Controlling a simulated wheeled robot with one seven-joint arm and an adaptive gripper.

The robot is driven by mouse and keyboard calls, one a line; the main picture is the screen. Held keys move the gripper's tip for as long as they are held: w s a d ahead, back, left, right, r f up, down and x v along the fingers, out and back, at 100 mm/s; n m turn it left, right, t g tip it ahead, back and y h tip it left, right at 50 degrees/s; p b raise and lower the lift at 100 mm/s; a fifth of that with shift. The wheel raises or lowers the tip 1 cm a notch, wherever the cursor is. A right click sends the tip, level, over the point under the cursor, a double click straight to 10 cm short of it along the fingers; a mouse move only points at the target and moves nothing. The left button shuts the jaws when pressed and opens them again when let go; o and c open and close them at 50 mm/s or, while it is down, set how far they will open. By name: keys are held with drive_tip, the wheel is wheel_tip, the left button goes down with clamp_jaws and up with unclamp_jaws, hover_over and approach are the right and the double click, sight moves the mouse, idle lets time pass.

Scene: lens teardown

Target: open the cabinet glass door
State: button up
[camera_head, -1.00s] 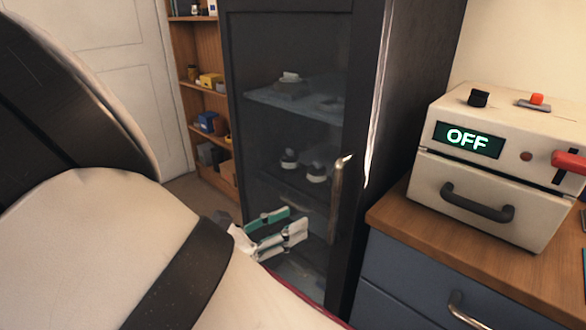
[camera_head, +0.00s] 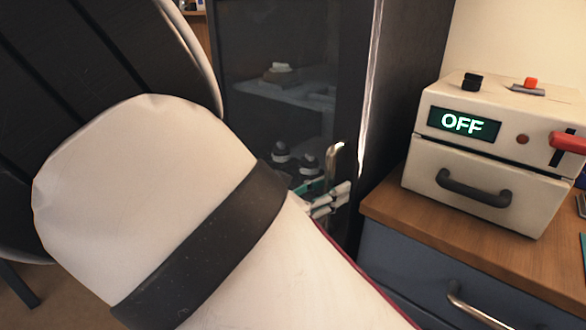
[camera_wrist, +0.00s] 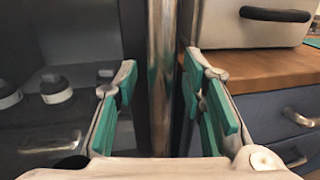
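The dark cabinet's glass door (camera_head: 290,40) is closed in the head view, and shelves show through its glass. Its upright metal handle (camera_head: 336,155) is on the door's right side; the lower part is hidden by my gripper and arm. My gripper (camera_head: 325,196) is at the handle. In the wrist view, the handle (camera_wrist: 161,75) runs vertically between the two green-padded fingers of my gripper (camera_wrist: 158,72). The fingers are open, one on each side, with a gap visible to both sides of the bar.
A cream device (camera_head: 490,165) with an OFF display stands right of the cabinet on a wooden-topped blue drawer unit (camera_head: 390,208). Its drawers also show close to the right finger in the wrist view. Round dark and white items (camera_wrist: 55,88) sit behind the glass.

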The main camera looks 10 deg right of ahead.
clamp_jaws()
drive_tip(key=shift+a, duration=0.1)
